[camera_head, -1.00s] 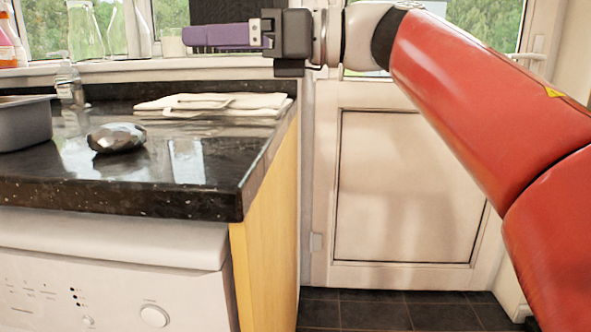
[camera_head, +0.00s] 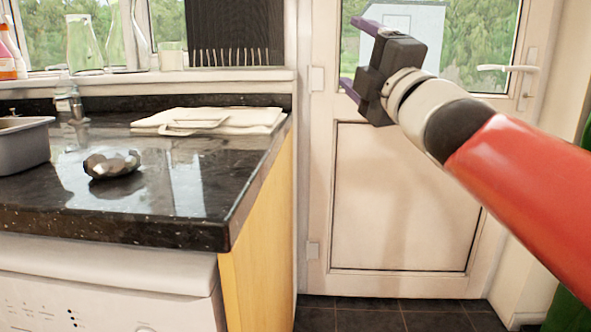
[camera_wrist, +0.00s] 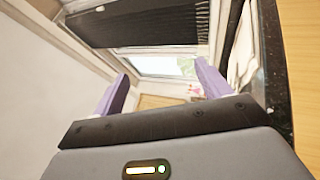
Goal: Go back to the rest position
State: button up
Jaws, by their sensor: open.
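My gripper (camera_head: 357,57) is in the upper middle right of the head view, in front of the white door (camera_head: 400,200). Its two purple fingers are spread apart, with nothing between them, and point left. In the wrist view my gripper (camera_wrist: 158,90) shows both purple fingers apart and empty. The red arm reaches in from the right edge of the head view. The gripper is to the right of the black worktop (camera_head: 130,215) and above its level, apart from it.
On the worktop are a dark faceted object (camera_head: 112,164), a grey basin (camera_head: 22,145) and folded cloths (camera_head: 215,120). Glass vessels (camera_head: 84,45) stand on the sill behind. The door has a handle (camera_head: 507,68) at the right. The dark tiled floor (camera_head: 400,315) looks clear.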

jog(key=s+d+f+m+g+h+p, duration=0.1)
jog(key=d+f+m+g+h, duration=0.15)
jog(key=f+m, duration=0.3)
jog(key=s+d+f+m+g+h, duration=0.1)
jog(key=s+d+f+m+h, duration=0.1)
jog(key=d+f+m+h, duration=0.3)
jog(key=s+d+f+m+g+h+p, duration=0.1)
jog(key=f+m+h, duration=0.1)
jog(key=f+m, duration=0.35)
jog(key=s+a+f+m+g+p, duration=0.1)
jog(key=s+f+m+g, duration=0.2)
jog(key=s+f+g, duration=0.2)
jog(key=s+a+f+m+g, duration=0.1)
jog(key=s+f+m+g, duration=0.3)
jog(key=s+f, duration=0.7)
notch_tip(320, 180, down, 7)
jog(key=shift+s+a+r+m+g+p, duration=0.2)
jog(key=shift+s+m+g+p, duration=0.15)
jog(key=shift+g, duration=0.3)
